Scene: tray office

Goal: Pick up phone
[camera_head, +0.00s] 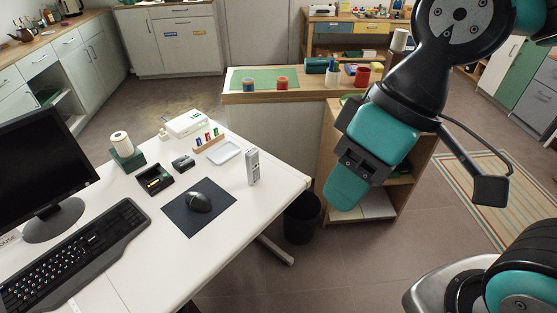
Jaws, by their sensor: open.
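A slim light-grey handset (253,167), which looks like the phone, stands upright on the white desk (250,208) near its right edge. A dark cradle (157,181) with a small yellow patch sits further left on the desk. My gripper (347,186) is to the right of the phone and beyond the desk's edge, nearer the camera and apart from the phone. It is open with nothing visible in it; the view hides much of the space between its fingers.
A mouse (199,202) on a dark mat, a keyboard (75,258) and a monitor (40,165) fill the left of the desk. A pale tray (224,152) and a paper roll (121,144) stand behind. A bin (302,218) is on the floor right of the desk.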

